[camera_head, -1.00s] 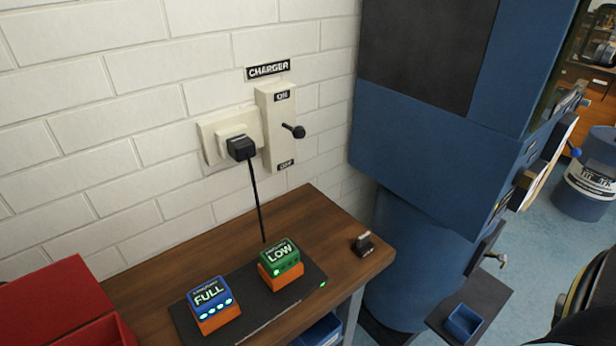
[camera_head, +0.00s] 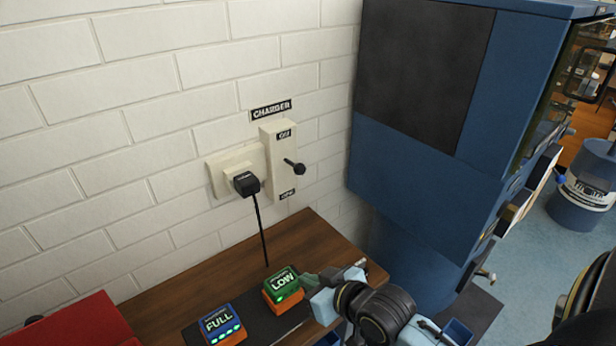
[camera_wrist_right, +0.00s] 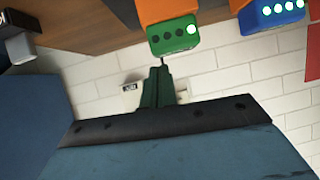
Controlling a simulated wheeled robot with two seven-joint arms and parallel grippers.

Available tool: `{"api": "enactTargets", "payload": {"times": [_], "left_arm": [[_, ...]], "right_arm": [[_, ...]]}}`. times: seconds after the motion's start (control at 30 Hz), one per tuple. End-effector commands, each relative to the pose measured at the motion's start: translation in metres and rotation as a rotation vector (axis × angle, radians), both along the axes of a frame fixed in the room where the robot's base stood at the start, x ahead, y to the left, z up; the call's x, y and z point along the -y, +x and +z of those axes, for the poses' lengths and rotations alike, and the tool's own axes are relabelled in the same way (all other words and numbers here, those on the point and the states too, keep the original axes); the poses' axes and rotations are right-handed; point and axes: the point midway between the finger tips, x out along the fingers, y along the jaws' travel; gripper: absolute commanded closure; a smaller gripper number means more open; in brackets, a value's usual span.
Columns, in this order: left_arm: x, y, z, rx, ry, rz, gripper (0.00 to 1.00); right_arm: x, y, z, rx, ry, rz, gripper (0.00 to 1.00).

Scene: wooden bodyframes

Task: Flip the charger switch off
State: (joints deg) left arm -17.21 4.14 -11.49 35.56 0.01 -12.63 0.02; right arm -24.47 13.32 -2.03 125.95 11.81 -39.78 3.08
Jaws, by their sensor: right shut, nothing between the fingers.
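The charger switch is a cream box (camera_head: 271,160) on the white brick wall under a CHARGER label (camera_head: 271,110). Its black lever (camera_head: 294,166) sticks out from the box, between an upper label (camera_head: 284,135) and a lower label (camera_head: 287,194). My right gripper (camera_head: 309,282) is shut and empty, over the bench beside the green battery, below and well apart from the lever. Its dark green fingers, closed together, also show in the right wrist view (camera_wrist_right: 158,88). The lever is not clear in that view. My left gripper is out of view.
A black plug (camera_head: 246,184) with a hanging cable is left of the switch. On the wooden bench (camera_head: 215,265) are a green LOW battery (camera_head: 283,287) and a blue FULL battery (camera_head: 222,323). A blue cabinet (camera_head: 420,150) stands right; a red box (camera_head: 70,325) is lower left.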

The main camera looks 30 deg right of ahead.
Motion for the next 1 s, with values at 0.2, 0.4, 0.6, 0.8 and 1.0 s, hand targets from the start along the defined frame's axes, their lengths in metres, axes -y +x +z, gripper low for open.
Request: {"api": "enactTargets", "payload": {"times": [0.2,0.4,0.6,0.8,1.0], "left_arm": [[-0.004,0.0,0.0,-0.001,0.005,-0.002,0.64],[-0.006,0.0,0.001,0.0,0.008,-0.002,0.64],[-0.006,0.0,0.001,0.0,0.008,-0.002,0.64],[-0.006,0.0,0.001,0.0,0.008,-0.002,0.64],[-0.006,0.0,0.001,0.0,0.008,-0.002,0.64]], "right_arm": [[0.04,0.055,0.054,0.399,0.113,-0.056,1.0],[0.085,0.074,0.108,0.737,0.2,-0.116,1.0],[0.11,0.074,0.136,0.913,0.237,-0.151,1.0],[0.115,0.073,0.14,0.943,0.244,-0.157,1.0],[0.114,0.073,0.14,0.942,0.243,-0.156,1.0]]}}
